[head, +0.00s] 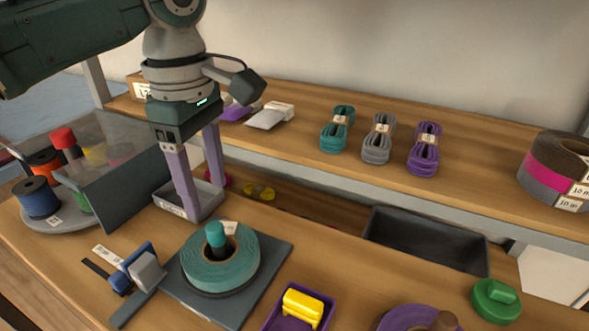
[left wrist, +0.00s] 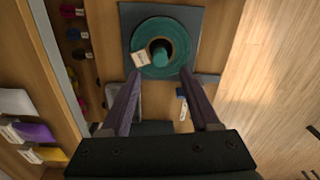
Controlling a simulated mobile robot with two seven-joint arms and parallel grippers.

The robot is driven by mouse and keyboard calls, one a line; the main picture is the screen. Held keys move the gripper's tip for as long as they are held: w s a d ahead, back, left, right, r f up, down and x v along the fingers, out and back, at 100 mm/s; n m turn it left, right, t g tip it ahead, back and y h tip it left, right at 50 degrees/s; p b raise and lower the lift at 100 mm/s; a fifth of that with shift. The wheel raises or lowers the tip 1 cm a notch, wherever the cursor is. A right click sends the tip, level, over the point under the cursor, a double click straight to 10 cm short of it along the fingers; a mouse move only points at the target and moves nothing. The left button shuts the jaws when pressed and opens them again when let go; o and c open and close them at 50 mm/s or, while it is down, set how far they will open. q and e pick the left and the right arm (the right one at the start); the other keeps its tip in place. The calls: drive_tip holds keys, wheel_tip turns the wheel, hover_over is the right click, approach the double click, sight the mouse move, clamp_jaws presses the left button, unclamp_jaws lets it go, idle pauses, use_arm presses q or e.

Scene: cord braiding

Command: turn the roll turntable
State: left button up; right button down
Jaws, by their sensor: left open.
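A teal roll (head: 207,268) lies flat on a round dark disc above a square grey base plate (head: 262,275) on the table. A dark post with a teal knob (head: 215,234) stands in the roll's centre. The roll also shows in the left wrist view (left wrist: 180,38), with a pale label on it. My left gripper (head: 204,203) is open and empty, its two purple fingers pointing down behind the roll, apart from the knob. In the left wrist view its fingertips (left wrist: 161,71) appear on either side of the roll's near edge. My right gripper is not in view.
A round grey platter (head: 62,224) with several spools stands left, behind a dark panel (head: 125,192). A small grey tray (head: 203,196) is by the fingers. A blue clamp-like piece (head: 130,268) lies left of the roll. Cord bundles (head: 378,138) lie on the rear shelf.

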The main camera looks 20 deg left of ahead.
sight(214, 226)
use_arm(q)
wheel_tip(214, 226, down, 7)
drive_tip(key=shift+f+b, duration=0.2)
drive_tip(key=shift+b, duration=0.7)
clamp_jaws()
